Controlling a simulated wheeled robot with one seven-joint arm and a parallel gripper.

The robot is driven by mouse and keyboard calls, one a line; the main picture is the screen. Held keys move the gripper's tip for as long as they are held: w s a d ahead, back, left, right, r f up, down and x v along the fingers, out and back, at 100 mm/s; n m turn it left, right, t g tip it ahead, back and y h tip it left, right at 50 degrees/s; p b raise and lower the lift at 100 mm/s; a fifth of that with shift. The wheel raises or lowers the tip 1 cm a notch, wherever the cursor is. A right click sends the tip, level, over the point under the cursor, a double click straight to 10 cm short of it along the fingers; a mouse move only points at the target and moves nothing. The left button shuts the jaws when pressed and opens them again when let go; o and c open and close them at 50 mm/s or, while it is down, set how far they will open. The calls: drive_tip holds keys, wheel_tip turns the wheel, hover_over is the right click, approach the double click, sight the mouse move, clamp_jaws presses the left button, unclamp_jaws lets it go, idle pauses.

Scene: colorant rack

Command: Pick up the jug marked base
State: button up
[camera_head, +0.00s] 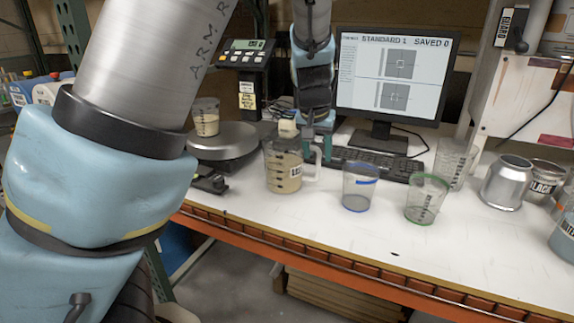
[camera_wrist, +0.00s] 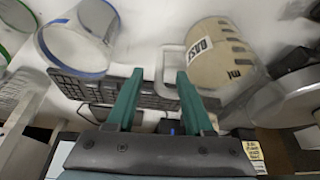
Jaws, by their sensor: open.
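The jug marked base (camera_head: 283,168) is a clear measuring jug with beige content. It stands upright on the white bench, its handle on the right. It also shows in the wrist view (camera_wrist: 213,62), upper right, with the BASE label readable. My gripper (camera_head: 317,150) is above and just behind the jug's handle side, fingers pointing down. In the wrist view the two green fingers (camera_wrist: 159,74) are apart with nothing held between them. The jug's pale handle shows near the tip of the right finger; I cannot tell whether they touch.
A blue-rimmed cup (camera_head: 359,190) and a green-rimmed cup (camera_head: 427,200) stand right of the jug. A scale (camera_head: 222,145) with a beige-filled cup (camera_head: 205,117) is at left. The keyboard (camera_head: 365,162) and monitor (camera_head: 392,75) are behind. A metal can (camera_head: 507,184) stands at right.

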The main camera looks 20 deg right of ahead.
sight(318, 164)
drive_tip(key=shift+p+x, duration=0.4)
drive_tip(key=shift+x, duration=2.35)
drive_tip(key=shift+c, duration=0.2)
clamp_jaws()
